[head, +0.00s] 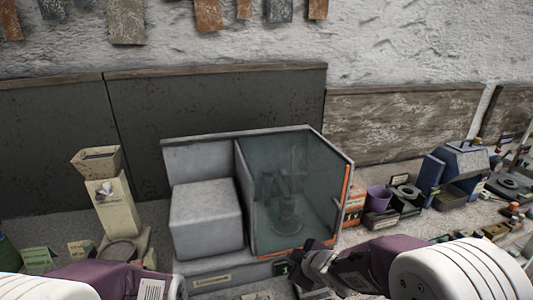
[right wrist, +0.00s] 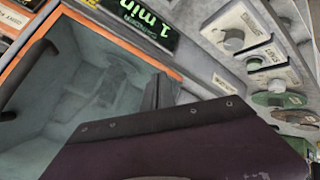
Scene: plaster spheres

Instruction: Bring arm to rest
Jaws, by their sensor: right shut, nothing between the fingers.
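My right arm comes in from the lower right in the head view, with a white link and a purple forearm. Its dark right gripper (head: 318,258) is shut and empty, just in front of the lower right corner of a grey machine with a glass-walled chamber (head: 290,200). In the right wrist view, my purple and black gripper parts cover the lower middle, and the chamber's orange-edged opening lies beyond them. My left arm shows at the lower left of the head view as a purple link with a white label. Its fingers are not seen.
The machine has a green display (right wrist: 150,25) and a panel with knobs (right wrist: 235,40). A beige stand (head: 108,205) is at left. A purple cup (head: 379,199) and a blue machine (head: 455,170) stand at right. The bench is crowded there.

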